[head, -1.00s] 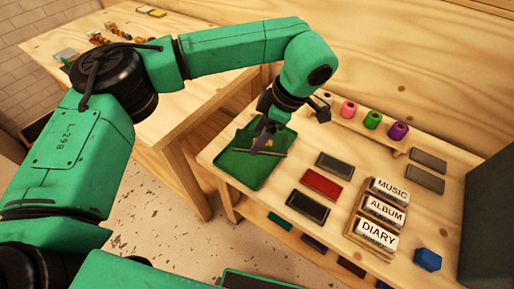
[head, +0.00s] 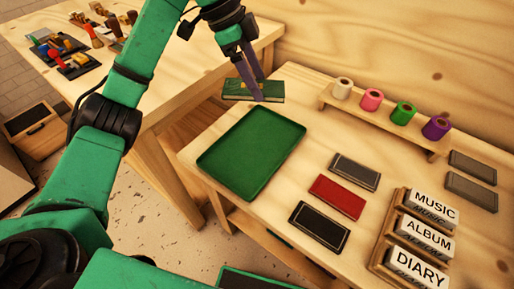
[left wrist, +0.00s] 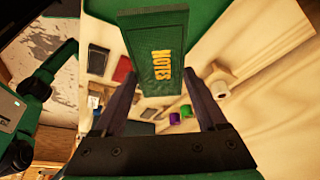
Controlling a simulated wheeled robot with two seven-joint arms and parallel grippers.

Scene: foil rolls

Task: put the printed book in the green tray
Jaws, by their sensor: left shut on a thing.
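The book (head: 240,90) is dark green with gold lettering. In the left wrist view the book (left wrist: 165,30) reads NOTES. My left gripper (head: 258,97) is shut on it, and its fingers show on both sides of the book in the left wrist view (left wrist: 160,85). The book is held in the air behind the back left edge of the green tray, apart from it. The green tray (head: 250,150) lies on the table, flat and empty, with a low rim. My right gripper is not in view.
Right of the tray lie dark books (head: 319,226) and a red one (head: 337,197). A rack with MUSIC, ALBUM and DIARY labels (head: 428,240) stands at the right. A shelf with coloured rolls (head: 403,113) is behind. A second table (head: 170,92) stands left.

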